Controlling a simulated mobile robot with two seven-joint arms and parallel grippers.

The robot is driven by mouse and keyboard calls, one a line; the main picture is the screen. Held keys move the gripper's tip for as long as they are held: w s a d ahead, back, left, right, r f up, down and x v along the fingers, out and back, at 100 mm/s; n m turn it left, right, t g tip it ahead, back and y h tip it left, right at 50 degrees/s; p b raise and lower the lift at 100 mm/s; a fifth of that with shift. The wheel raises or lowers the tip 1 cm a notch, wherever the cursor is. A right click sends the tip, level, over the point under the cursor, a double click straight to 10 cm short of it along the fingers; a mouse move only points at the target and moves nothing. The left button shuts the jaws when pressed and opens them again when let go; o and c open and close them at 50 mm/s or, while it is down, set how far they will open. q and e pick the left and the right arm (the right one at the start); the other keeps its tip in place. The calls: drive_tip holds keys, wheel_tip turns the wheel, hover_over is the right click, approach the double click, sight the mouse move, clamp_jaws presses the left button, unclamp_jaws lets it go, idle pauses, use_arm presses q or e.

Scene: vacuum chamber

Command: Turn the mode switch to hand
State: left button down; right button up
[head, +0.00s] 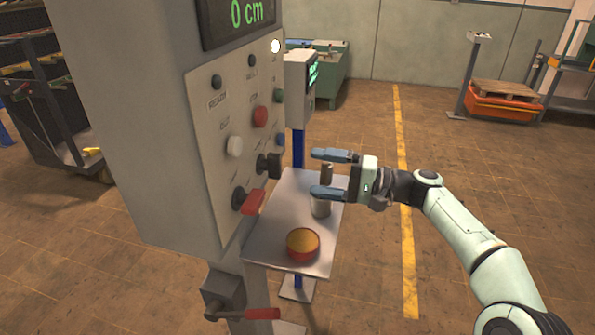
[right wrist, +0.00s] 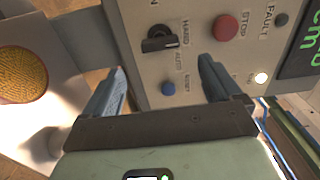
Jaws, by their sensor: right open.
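The mode switch (head: 268,165) is a black knob low on the grey front panel of the cabinet. In the right wrist view the switch (right wrist: 160,40) is a black bar knob beside the labels HAND and AUTO. I cannot tell for sure which label it points to. My right gripper (head: 316,172) is open and empty, to the right of the knob and apart from it, with its fingers toward the panel. In the right wrist view the knob shows beyond and between the two fingertips (right wrist: 162,72). My left gripper is not in view.
Nearby on the panel are a red STOP button (head: 260,116), a blue button (right wrist: 168,88), a white button (head: 234,146) and a red-handled switch (head: 252,201). Below, a metal shelf (head: 270,245) holds a yellow-topped red round thing (head: 303,243) and a metal cylinder (head: 321,207).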

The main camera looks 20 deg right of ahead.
drive_tip(key=v, duration=0.2)
drive_tip(key=shift+s+d, duration=0.2)
drive_tip(key=shift+d, duration=0.05)
idle(0.3)
